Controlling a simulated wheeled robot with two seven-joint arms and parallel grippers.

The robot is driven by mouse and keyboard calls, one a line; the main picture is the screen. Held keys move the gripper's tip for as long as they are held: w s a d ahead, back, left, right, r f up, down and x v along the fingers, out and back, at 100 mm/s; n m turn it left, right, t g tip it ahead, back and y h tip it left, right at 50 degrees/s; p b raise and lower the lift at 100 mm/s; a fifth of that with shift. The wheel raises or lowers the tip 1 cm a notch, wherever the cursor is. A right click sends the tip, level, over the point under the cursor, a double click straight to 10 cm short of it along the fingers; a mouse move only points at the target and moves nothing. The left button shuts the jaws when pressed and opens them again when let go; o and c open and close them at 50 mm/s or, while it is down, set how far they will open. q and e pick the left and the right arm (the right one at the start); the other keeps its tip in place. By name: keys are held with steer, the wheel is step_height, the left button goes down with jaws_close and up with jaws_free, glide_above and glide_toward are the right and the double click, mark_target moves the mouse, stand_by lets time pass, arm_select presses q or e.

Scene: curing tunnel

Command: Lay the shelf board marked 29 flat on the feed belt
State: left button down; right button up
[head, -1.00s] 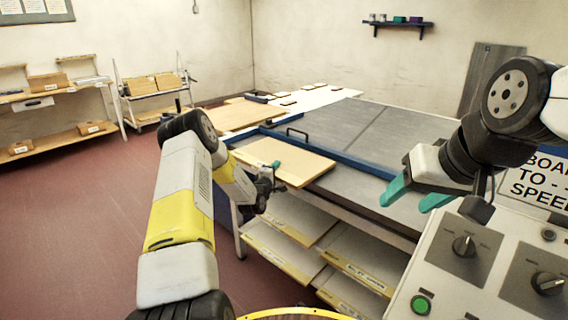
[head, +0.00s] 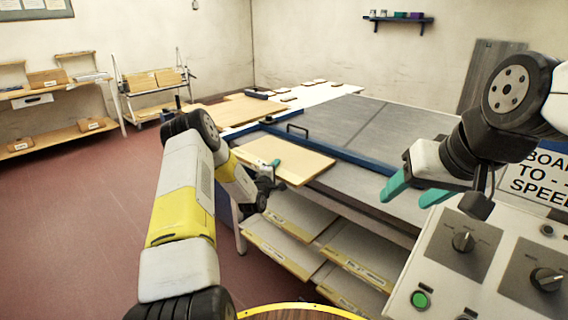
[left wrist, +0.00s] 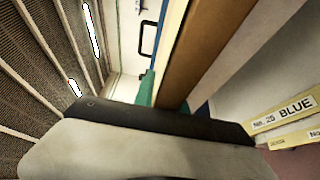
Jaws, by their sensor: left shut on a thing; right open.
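A pale wooden board (head: 300,164) lies about level at the near left edge of the grey-topped table, on the near side of a blue rail (head: 345,156). I cannot tell whether it touches the surface under it, and no number shows on it. My left gripper (head: 274,168) is shut on the board's near edge. In the left wrist view, the board (left wrist: 207,45) shows as a brown strip beside a teal fingertip. My right gripper (head: 411,190) is open and empty, above the near right part of the table. The grey top (head: 355,122), apparently the feed belt, is clear beyond the rail.
Shelves under the table hold several labelled boards (head: 285,248); one label in the left wrist view (left wrist: 285,113) seems to read "No. 25 BLUE". A control panel (head: 480,265) stands at the near right. Another wooden board (head: 235,110) lies at the table's far left.

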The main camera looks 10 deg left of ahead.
arm_select(q)
steer(key=c, duration=1.3)
jaws_free()
steer(key=shift+r, duration=0.1)
steer(key=shift+f, duration=0.2)
steer(key=s, duration=0.5)
steer(key=s+a, duration=0.1)
steer(key=s, duration=0.1)
steer(key=shift+s+r, duration=0.15)
steer(key=shift+s, duration=0.2)
steer(key=shift+o, duration=0.3)
steer(key=o, duration=0.4)
steer(key=shift+f, duration=0.45)
steer(key=s+a, duration=0.1)
steer(key=s, duration=1)
steer(key=shift+a, duration=0.25)
